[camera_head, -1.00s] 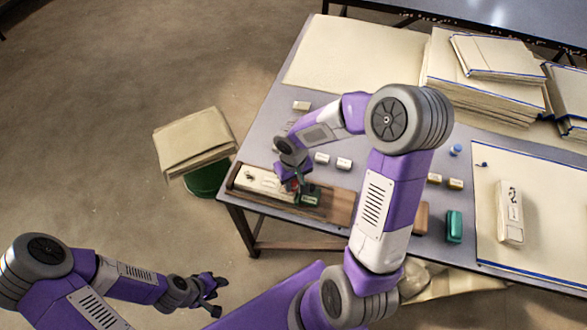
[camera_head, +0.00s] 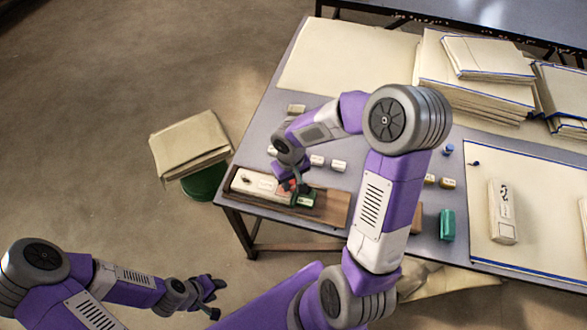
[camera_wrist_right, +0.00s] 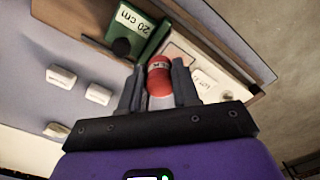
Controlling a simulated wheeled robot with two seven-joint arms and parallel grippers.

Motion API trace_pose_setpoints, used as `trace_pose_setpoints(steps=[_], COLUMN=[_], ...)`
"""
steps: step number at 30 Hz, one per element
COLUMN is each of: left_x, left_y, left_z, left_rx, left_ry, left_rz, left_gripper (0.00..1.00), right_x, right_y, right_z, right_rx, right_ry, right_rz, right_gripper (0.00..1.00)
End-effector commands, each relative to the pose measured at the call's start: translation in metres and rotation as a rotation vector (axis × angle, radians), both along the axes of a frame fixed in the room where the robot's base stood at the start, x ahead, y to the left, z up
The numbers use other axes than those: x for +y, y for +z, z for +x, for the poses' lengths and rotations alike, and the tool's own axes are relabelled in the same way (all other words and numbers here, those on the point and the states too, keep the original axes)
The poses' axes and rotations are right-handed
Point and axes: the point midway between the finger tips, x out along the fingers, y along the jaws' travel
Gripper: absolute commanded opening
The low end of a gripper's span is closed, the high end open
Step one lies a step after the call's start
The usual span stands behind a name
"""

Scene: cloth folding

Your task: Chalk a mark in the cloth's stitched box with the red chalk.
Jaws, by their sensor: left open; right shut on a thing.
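The red chalk (camera_wrist_right: 159,78) is a short red cylinder with a pale label, shown between the fingers in the right wrist view. My right gripper (camera_head: 295,187) is shut on it, low over the wooden tray (camera_head: 333,208) at the table's left front corner. In the wrist view it also shows this gripper (camera_wrist_right: 158,85). A cream cloth with blue edging (camera_head: 540,220) lies on the right of the table. I cannot make out a stitched box on it. My left gripper (camera_head: 212,290) is open and empty, off the table at lower left.
The tray holds a labelled pale block (camera_head: 252,183) and a green block (camera_wrist_right: 132,24) marked "20 cm". Small pale blocks (camera_head: 339,166) lie behind it. A white numbered block (camera_head: 503,225) stands on the cloth, with a teal block (camera_head: 447,225) beside it. Folded stacks (camera_head: 470,85) fill the back right.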

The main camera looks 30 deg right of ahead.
Motion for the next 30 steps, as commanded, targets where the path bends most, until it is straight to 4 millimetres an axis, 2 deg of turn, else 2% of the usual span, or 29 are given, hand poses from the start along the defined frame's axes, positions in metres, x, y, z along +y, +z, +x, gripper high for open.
trace_pose_setpoints(steps=[1, 18, 30], left_x=[0.000, 0.000, 0.000], left_y=[0.007, 0.045, 0.046], left_z=[0.000, 0.000, 0.000], left_rx=[-0.001, 0.000, 0.000], left_ry=[0.000, 0.000, 0.000], left_rz=[0.000, 0.000, 0.000], left_gripper=[0.43, 0.43, 0.43], right_x=[0.000, 0.003, 0.004], right_y=[0.007, 0.056, 0.058], right_z=[0.000, 0.002, 0.002], right_rx=[0.003, 0.002, 0.003], right_ry=[0.001, 0.010, 0.010], right_rz=[0.000, 0.000, 0.000], right_gripper=[0.06, 0.06, 0.06])
